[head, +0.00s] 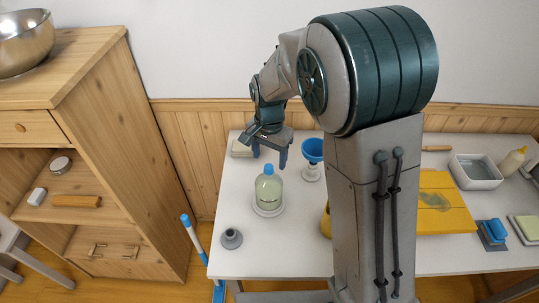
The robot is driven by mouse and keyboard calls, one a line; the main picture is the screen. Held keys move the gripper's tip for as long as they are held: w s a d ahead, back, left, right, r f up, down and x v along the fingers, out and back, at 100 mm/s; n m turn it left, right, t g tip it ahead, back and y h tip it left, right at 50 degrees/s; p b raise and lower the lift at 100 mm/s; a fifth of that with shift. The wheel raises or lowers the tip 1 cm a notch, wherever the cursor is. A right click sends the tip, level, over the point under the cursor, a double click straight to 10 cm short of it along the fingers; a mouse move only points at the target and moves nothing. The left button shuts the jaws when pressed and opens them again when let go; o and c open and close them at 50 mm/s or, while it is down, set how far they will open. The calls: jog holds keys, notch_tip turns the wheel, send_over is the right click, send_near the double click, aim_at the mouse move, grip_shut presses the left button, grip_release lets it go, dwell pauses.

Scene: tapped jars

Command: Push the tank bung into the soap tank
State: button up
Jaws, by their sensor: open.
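The soap tank (268,194) is a clear jar of pale green liquid on a round white base, upright on the white table. A light blue piece (268,169) sits at its mouth; it looks like the tank bung, but how deep it sits I cannot tell. My gripper (269,156) is open, with its blue-grey fingers pointing down. In the picture it appears just above the tank's top, with nothing seen between the fingers. Whether it touches the blue piece is unclear. A grey stopper-like piece (231,239) stands near the table's front left.
A blue funnel (312,150) on a white stand is right of the tank. A beige block (241,149) lies behind. My arm hides part of a yellow object (326,221). A yellow board (447,204) and white basin (474,171) are right. The wooden cabinet (130,150) stands left.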

jog(key=shift+r, duration=0.4)
notch_tip(320, 180, up, 14)
jog(key=b, duration=0.1)
dwell(0.6)
jog(key=shift+f, duration=0.1)
dwell(0.9)
jog(key=s+d+f+n+t, duration=0.1)
jog(key=s+d+f+n, duration=0.1)
jog(key=s+d, duration=0.5)
jog(key=s+d+f+n+t, duration=0.2)
jog(key=s+d+n, duration=0.2)
jog(key=s, duration=0.8)
jog(key=d, duration=0.2)
jog(key=shift+s+d+n+t, duration=0.25)
jog(key=shift+d+n+t, duration=0.05)
jog(key=shift+d, duration=0.1)
